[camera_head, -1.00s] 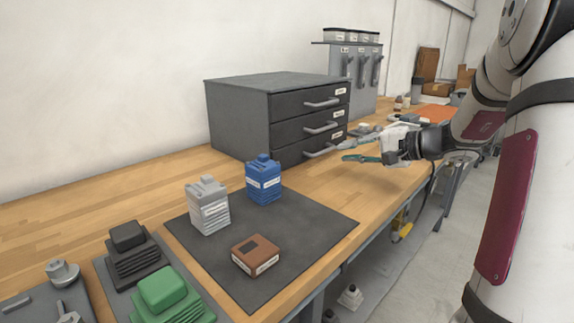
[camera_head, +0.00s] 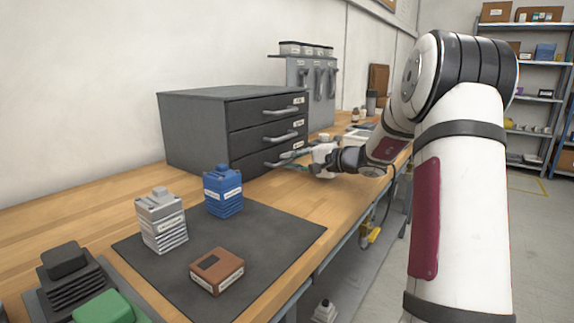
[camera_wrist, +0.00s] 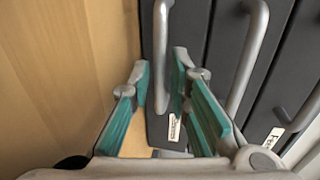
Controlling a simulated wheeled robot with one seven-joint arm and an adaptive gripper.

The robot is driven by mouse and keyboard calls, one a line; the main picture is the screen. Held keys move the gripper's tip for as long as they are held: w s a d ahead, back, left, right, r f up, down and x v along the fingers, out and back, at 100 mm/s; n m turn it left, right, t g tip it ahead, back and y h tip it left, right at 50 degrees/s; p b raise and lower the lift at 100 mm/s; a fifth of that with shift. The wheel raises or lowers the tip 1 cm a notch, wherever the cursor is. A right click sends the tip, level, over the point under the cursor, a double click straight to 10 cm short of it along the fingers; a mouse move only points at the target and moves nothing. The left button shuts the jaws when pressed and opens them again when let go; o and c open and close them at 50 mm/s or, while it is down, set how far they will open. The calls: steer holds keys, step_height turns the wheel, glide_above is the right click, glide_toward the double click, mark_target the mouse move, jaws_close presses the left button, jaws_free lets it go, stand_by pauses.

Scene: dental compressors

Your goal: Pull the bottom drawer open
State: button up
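The dark grey cabinet (camera_head: 190,130) stands on the wooden bench with three drawers, each with a grey bar handle. The bottom drawer (camera_head: 243,167) looks closed, in line with the drawers above. Its handle (camera_head: 276,162) is right at my gripper's fingers; in the wrist view the bottom handle (camera_wrist: 160,50) runs up between them. My gripper (camera_wrist: 161,70) has teal-padded fingers, spread apart on either side of the handle. I cannot tell whether either finger touches it. In the head view my gripper (camera_head: 294,162) is partly hidden against the drawer front.
A dark mat (camera_head: 265,245) in front of the cabinet holds a blue container (camera_head: 222,192), a grey container (camera_head: 160,222) and a brown box (camera_head: 217,272). The middle drawer's handle (camera_wrist: 245,60) lies close beside my fingers. The bench's front edge is clear near the cabinet.

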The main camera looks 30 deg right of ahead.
mark_target(344, 186)
steer(key=shift+x, duration=1.05)
jaws_close()
steer(key=shift+s, duration=0.1)
steer(key=f+b+v, duration=0.1)
steer(key=v, duration=0.5)
steer(key=f+b+v, duration=0.1)
steer(key=b+v, duration=0.1)
steer(key=v, duration=0.3)
steer(key=f+b+v, duration=0.1)
steer(key=v, duration=0.5)
steer(key=shift+s+d+f+b, duration=0.2)
steer(key=shift+s+f+b, duration=0.1)
steer(key=shift+s, duration=0.4)
